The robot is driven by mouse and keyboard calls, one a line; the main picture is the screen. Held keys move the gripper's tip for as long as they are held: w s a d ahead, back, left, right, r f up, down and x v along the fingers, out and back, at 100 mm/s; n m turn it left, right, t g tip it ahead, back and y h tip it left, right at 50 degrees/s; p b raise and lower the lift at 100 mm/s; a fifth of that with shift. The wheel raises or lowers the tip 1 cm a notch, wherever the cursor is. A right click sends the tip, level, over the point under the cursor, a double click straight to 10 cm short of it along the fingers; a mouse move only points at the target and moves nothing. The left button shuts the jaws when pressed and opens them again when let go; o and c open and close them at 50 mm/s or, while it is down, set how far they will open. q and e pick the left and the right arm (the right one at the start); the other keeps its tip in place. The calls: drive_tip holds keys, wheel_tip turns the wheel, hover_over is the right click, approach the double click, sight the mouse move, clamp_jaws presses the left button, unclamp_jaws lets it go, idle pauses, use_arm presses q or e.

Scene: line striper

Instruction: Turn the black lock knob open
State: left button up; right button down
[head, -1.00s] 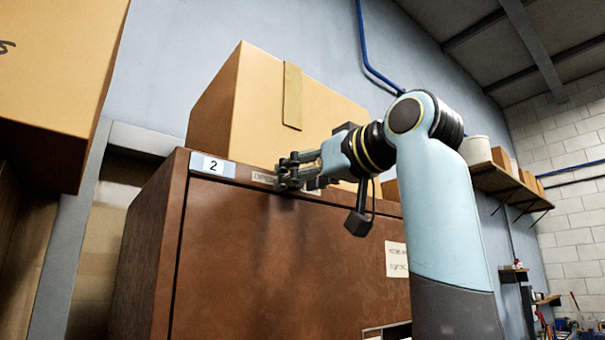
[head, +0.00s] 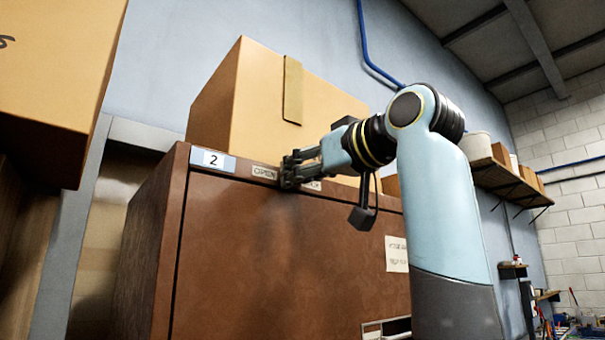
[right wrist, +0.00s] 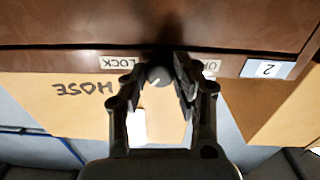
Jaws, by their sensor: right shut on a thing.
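The black lock knob (right wrist: 159,76) shows in the right wrist view between my right gripper's fingers, on the upper front edge of a brown cabinet (head: 270,255). My right gripper (head: 288,170) is shut on it; the fingers hide the knob in the head view. In the wrist view, which is upside down, a LOCK label (right wrist: 120,62) is left of the knob. An OPEN label (right wrist: 211,67), partly covered by a finger, is to its right. The OPEN label (head: 265,172) is readable in the head view. My left gripper is not in view.
A cardboard box (head: 245,105) stands on the cabinet, behind my gripper. Another box (head: 60,70) hangs over the upper left. A number 2 plate (head: 213,160) is left of the OPEN label. A wall shelf (head: 505,182) holds items at right.

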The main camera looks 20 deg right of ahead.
drive_tip(key=shift+n+b, duration=2.15)
drive_tip(key=shift+n, duration=6.35)
drive_tip(key=shift+f, duration=0.1)
drive_tip(key=c, duration=1)
unclamp_jaws()
drive_tip(key=shift+s, duration=0.1)
